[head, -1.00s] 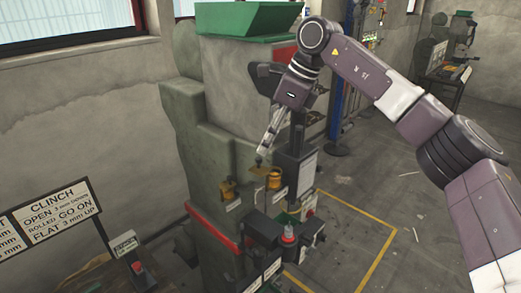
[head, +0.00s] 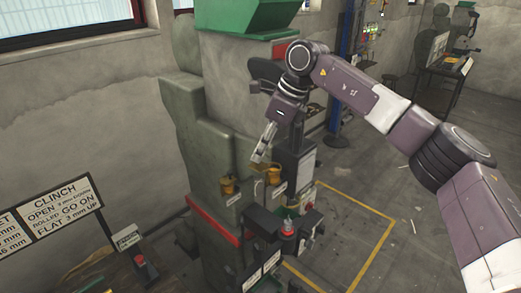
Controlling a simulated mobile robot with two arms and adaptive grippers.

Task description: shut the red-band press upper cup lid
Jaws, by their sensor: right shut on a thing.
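The red-band press (head: 222,150) is a tall green machine with a red band (head: 213,224) low on its body. Two small brass-coloured cups show on its front, a left cup (head: 228,185) and a right cup (head: 274,174). The right one sits slightly higher. My right gripper (head: 258,160) points down just above and left of the right cup, its fingers close together. What is between the fingertips is too small to tell, and whether they touch the cup's lid is unclear. My left gripper is not in view.
A green hopper (head: 247,16) tops the press. A CLINCH sign (head: 62,207) stands at left. Yellow floor lines (head: 372,262) mark open floor at right.

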